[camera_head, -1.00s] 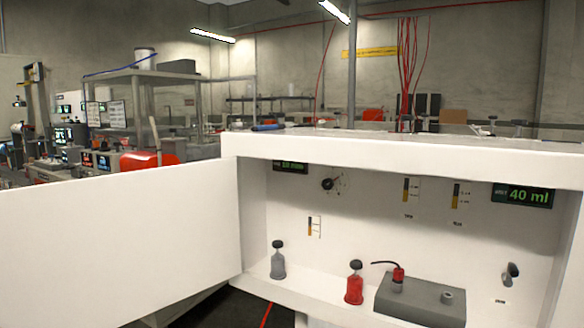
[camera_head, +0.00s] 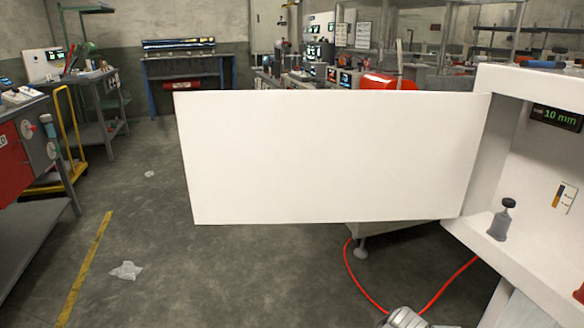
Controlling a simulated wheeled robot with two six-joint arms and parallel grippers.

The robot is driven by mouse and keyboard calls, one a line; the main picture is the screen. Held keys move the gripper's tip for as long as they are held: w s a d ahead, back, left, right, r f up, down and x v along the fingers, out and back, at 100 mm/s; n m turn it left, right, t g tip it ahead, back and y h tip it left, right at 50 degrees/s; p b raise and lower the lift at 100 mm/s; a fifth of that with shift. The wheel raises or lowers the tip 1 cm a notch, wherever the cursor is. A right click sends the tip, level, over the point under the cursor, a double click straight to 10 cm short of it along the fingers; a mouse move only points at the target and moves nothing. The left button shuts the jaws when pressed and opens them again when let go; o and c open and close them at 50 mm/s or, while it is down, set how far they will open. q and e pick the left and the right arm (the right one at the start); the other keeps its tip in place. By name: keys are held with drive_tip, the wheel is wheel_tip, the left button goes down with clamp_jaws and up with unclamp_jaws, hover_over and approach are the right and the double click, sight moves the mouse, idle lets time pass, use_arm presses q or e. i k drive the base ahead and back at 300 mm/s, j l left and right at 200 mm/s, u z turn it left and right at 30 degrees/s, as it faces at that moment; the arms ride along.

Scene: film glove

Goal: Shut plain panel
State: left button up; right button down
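The plain white panel (camera_head: 330,160) stands wide open. It is a door hinged at its right edge to the white cabinet (camera_head: 525,80), and it reaches out to the left over open floor. The cabinet's inside is exposed at the right, with a grey knobbed bottle (camera_head: 500,222) on its floor. A "10 mm" display (camera_head: 556,118) is on its back wall.
Open concrete floor (camera_head: 160,215) lies left of and below the panel, with a crumpled scrap (camera_head: 126,270) on it. A red cable (camera_head: 362,285) runs under the cabinet. A yellow cart (camera_head: 68,150) and benches stand at the left.

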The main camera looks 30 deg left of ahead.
sight(251, 157)
drive_tip(key=u, duration=3.55)
drive_tip(key=i+z, duration=0.15)
drive_tip(key=i, duration=0.65)
drive_tip(key=i+z, duration=0.4)
drive_tip(key=i+j+z, duration=0.2)
drive_tip(key=i+z, duration=0.25)
drive_tip(key=i+l+z, duration=0.15)
drive_tip(key=i+z, duration=0.55)
drive_tip(key=i, duration=0.2)
drive_tip(key=i+j+z, duration=0.15)
drive_tip(key=i+z, duration=0.15)
drive_tip(key=i, duration=0.15)
drive_tip(key=i+z, duration=0.25)
drive_tip(key=i, duration=0.4)
drive_tip(key=i+z, duration=0.25)
drive_tip(key=i, duration=0.35)
drive_tip(key=z, duration=3.15)
